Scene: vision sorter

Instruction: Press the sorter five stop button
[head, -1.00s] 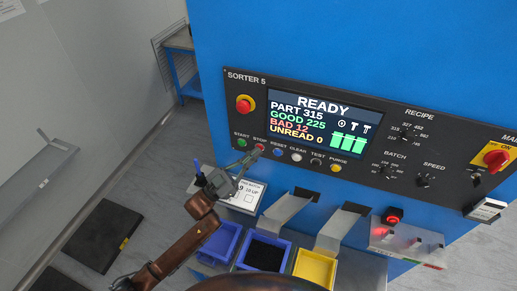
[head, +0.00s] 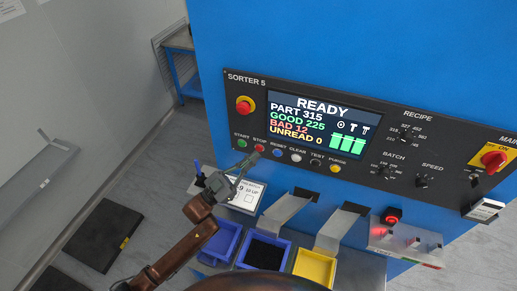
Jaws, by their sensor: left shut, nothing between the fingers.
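The Sorter 5 control panel (head: 288,88) is dark, on the front of a blue machine. Its red stop button (head: 260,148) sits under the STOP label, between the green start button (head: 241,143) and the blue reset button (head: 278,152). My left gripper (head: 255,157) is shut and empty, with its tips just below the stop button. The button's face shows above the tips, and the tips look slightly apart from it. The screen (head: 318,122) reads READY. My right gripper is not in view.
A larger red emergency button (head: 245,105) on yellow is above left. White clear (head: 296,157), black test (head: 315,161) and yellow purge (head: 335,168) buttons continue rightward. Below are a blue bin (head: 236,231), a bin with black contents and a yellow bin (head: 315,254).

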